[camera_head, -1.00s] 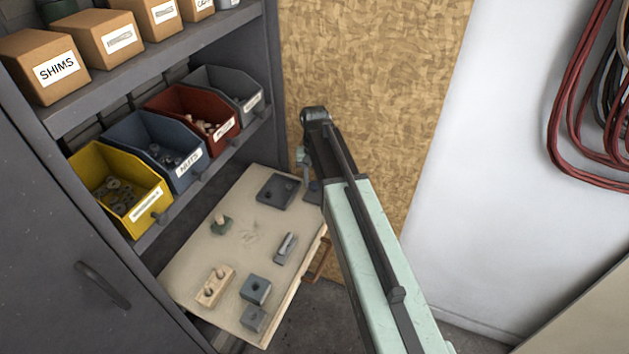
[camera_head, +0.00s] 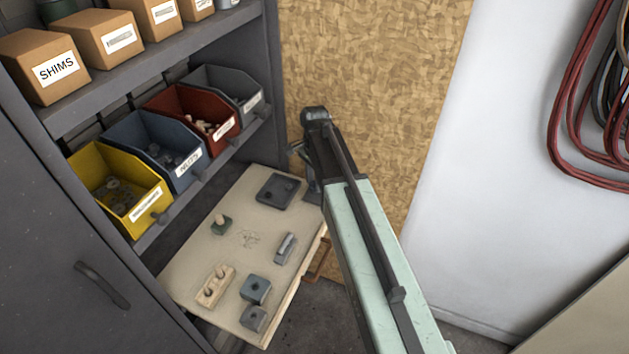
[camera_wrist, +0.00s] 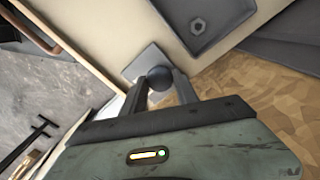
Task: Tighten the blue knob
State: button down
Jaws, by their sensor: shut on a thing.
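In the wrist view, a round dark knob (camera_wrist: 159,76), blue-grey in this light, stands on a pale grey square plate (camera_wrist: 146,62) near the edge of a beige board. My gripper (camera_wrist: 158,86) has one finger on each side of the knob and is shut on it. In the head view my arm covers the knob. My gripper is mostly hidden there too, at the board's far right corner. Any marking on the knob, and how far it is turned, cannot be made out.
A dark tray (camera_head: 279,191) lies close beside the knob, with a nut in it in the wrist view. The beige board (camera_head: 205,255) carries several small blocks. Open bins, including a yellow bin (camera_head: 120,190), line the shelf at left. A plywood panel (camera_head: 400,90) stands behind.

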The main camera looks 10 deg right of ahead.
jog(key=shift+w+m, duration=0.1)
jog(key=shift+m, duration=0.9)
jog(key=c, duration=0.9)
grip_release()
jog(key=shift+c, duration=0.2)
jog(key=shift+r, duration=0.1)
notch_tip(320, 180, up, 8)
jog(key=p, duration=0.8)
jog(key=shift+f, duration=0.2)
